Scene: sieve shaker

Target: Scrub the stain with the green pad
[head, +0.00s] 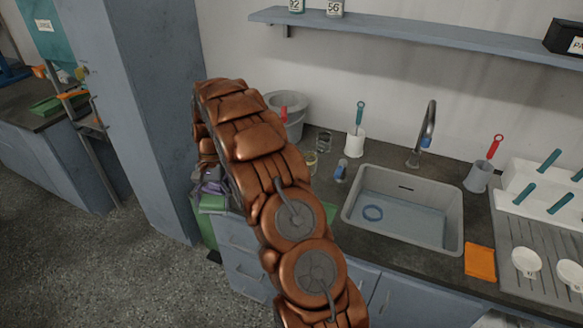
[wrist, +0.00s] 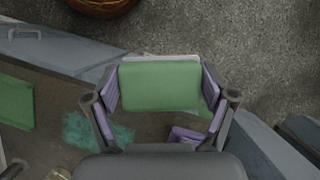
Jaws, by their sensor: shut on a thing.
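My gripper (wrist: 160,90) is shut on the green pad (wrist: 160,86), which sits between its purple-lined fingers. A pale strip shows along the pad's far edge. In the head view my gripper (head: 211,188) and the pad (head: 213,204) are at the left end of the counter, partly behind my arm. The stain (wrist: 95,132) is a teal patch on the dark countertop, below and left of the pad in the wrist view. The pad is beside the stain, toward the counter's edge. My arm hides the stain in the head view. I cannot tell whether the pad touches the counter.
A flat green piece (wrist: 14,103) lies left of the stain. A grey bucket (head: 291,112), a brush in a white holder (head: 355,140) and an orange cloth (head: 480,262) stand or lie on the counter. A tall cabinet (head: 150,100) rises at left.

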